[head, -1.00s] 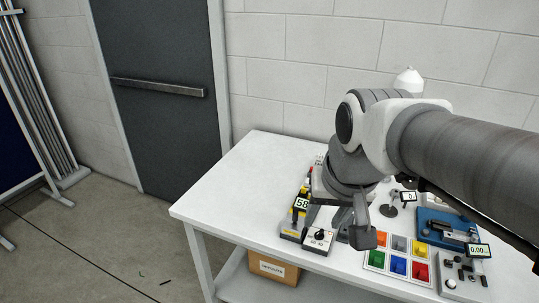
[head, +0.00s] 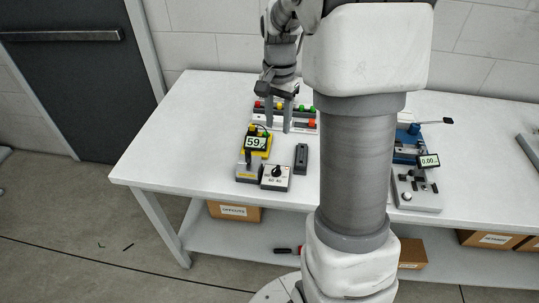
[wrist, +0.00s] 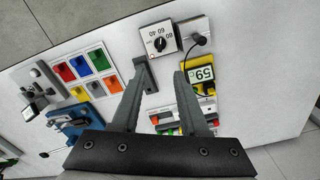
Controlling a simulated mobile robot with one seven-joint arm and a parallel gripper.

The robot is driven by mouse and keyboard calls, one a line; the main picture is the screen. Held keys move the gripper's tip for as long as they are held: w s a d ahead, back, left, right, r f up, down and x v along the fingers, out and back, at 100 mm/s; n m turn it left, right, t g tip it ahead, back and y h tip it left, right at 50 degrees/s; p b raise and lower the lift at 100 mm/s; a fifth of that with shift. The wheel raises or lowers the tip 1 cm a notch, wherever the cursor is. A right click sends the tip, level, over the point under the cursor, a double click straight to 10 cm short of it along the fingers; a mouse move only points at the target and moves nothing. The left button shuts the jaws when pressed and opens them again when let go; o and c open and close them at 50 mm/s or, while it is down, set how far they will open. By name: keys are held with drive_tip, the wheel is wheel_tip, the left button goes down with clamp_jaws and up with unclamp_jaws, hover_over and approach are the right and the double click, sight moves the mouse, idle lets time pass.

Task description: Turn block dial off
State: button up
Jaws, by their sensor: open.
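The dial block is a small white box with a black round knob and printed numbers. It sits near the table's front edge in the head view (head: 277,178) and at the top middle of the wrist view (wrist: 158,40). My gripper (head: 279,129) is open and empty, pointing down behind the dial block, above the table. In the wrist view my gripper (wrist: 160,75) has its two fingers apart, with the dial block beyond their tips, not touched. Beside the block stands a yellow unit with a display (head: 256,143) reading about 59, cabled to a grey block (wrist: 195,33).
A dark bar-shaped block (head: 301,158) lies right of the dial. Behind is a strip with coloured buttons (head: 312,124). Coloured bins (wrist: 83,66) and a blue vise (wrist: 72,125) also stand on the white table (head: 165,140). The table's left part is clear.

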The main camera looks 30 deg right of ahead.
sight(276, 168)
wheel_tip(276, 168, down, 16)
drive_tip(key=shift+f+b, duration=0.1)
drive_tip(key=shift+b, duration=0.7)
clamp_jaws()
